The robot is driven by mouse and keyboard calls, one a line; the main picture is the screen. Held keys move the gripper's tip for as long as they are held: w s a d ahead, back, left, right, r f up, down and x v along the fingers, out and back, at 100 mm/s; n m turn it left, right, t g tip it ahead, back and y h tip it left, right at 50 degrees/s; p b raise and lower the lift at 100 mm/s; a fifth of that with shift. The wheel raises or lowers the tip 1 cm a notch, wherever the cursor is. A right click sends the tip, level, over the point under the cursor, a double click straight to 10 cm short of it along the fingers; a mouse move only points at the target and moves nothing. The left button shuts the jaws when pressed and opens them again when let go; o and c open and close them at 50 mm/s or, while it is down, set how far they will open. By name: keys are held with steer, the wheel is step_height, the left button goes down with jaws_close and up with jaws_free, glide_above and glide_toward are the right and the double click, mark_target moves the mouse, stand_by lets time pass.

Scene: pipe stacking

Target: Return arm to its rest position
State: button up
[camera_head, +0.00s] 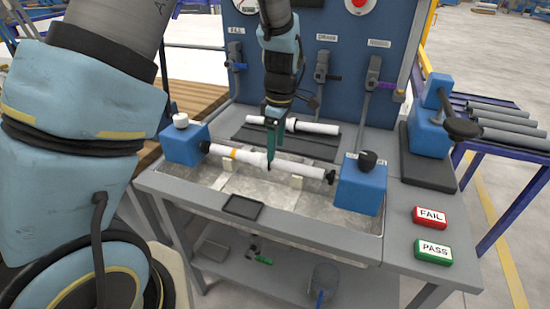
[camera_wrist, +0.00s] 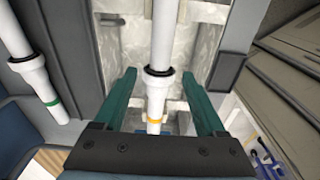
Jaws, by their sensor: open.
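My gripper (camera_head: 271,158) is at the white pipe in the test basin, its fingers pointing down. In the wrist view my gripper (camera_wrist: 160,88) is open, with one green finger on each side of the pipe (camera_wrist: 158,45) and gaps visible between. The white pipe (camera_head: 300,168) lies across the basin between two blue end blocks (camera_head: 184,144) (camera_head: 361,184). It has a dark ring and an orange band. I cannot tell how far the fingertips reach down beside it. My upper arm (camera_head: 85,100) fills the left of the head view.
A second white pipe (camera_head: 310,127) lies on the dark rack behind; it also shows in the wrist view (camera_wrist: 20,40). A blue panel with valves (camera_head: 322,68) stands behind. FAIL (camera_head: 430,217) and PASS (camera_head: 433,252) buttons are at right. Grey pipes (camera_head: 505,123) lie farther right.

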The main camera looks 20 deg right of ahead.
step_height(320, 180, up, 6)
steer(key=s+a+m, duration=0.1)
steer(key=a+m, duration=0.2)
steer(key=a, duration=0.7)
steer(key=s+a+m, duration=0.1)
steer(key=a+m, duration=0.3)
steer(key=a, duration=0.6)
steer(key=s+a+m+t, duration=0.1)
steer(key=a+m, duration=0.2)
steer(key=a, duration=0.7)
steer(key=shift+s+a+r+m+h+b, duration=0.25)
steer(key=shift+s+r+m+h+b, duration=0.05)
steer(key=shift+s+r+h+b, duration=0.1)
